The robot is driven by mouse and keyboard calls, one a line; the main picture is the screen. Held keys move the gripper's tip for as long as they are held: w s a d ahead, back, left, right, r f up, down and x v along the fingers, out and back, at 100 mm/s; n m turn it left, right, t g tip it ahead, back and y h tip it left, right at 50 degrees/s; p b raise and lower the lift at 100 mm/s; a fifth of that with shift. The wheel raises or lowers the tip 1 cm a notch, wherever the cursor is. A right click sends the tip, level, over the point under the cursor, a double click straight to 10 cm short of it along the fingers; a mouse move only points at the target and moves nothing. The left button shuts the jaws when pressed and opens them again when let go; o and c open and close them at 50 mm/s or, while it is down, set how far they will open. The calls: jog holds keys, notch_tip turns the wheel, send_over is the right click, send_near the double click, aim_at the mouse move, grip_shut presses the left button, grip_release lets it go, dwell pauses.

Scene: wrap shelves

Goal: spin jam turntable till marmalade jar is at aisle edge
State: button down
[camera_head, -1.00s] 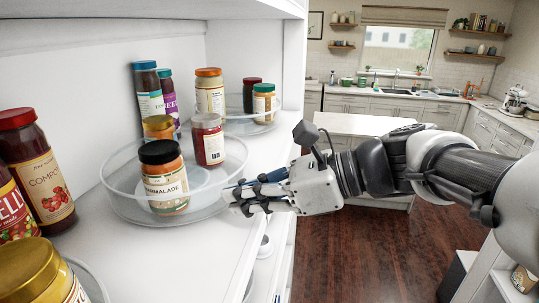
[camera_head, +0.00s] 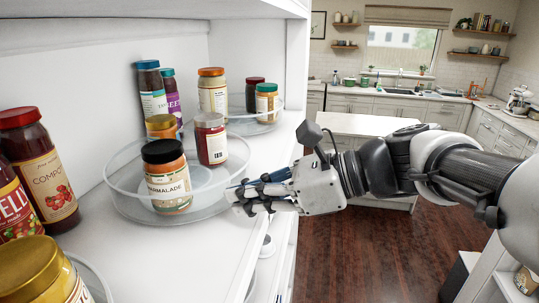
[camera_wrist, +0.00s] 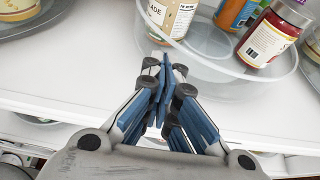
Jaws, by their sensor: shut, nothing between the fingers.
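The clear round turntable (camera_head: 125,205) stands on the white shelf. The marmalade jar (camera_head: 167,178), with a black lid and cream label, stands upright on its front part, near the rim closest to my gripper.
A second clear turntable (camera_head: 262,126) with several jars stands farther back. Large red-lidded (camera_head: 38,165) and gold-lidded (camera_head: 45,272) jars stand at the left. The white shelf edge (camera_head: 262,200) runs beside my gripper. The aisle floor (camera_head: 370,260) to the right is open.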

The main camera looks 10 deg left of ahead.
jog(key=shift+w+a, duration=0.1)
jog(key=shift+a, duration=0.1)
jog(key=shift+w+a, duration=0.2)
jog(key=shift+a, duration=0.05)
jog(key=shift+w+a+p, duration=0.15)
jog(key=shift+a+p, duration=0.05)
jog(key=shift+p, duration=0.15)
jog(key=shift+d, duration=0.1)
jog(key=shift+w+d+p, duration=0.55)
jog(key=shift+w+d, duration=0.05)
jog(key=shift+w, duration=0.35)
jog(key=shift+w+d+p, duration=0.2)
jog(key=shift+w+p, duration=0.15)
jog(key=shift+w, duration=0.25)
jog(key=shift+w+d+p, duration=0.15)
jog(key=shift+w+p, duration=0.2)
jog(key=shift+w, duration=0.2)
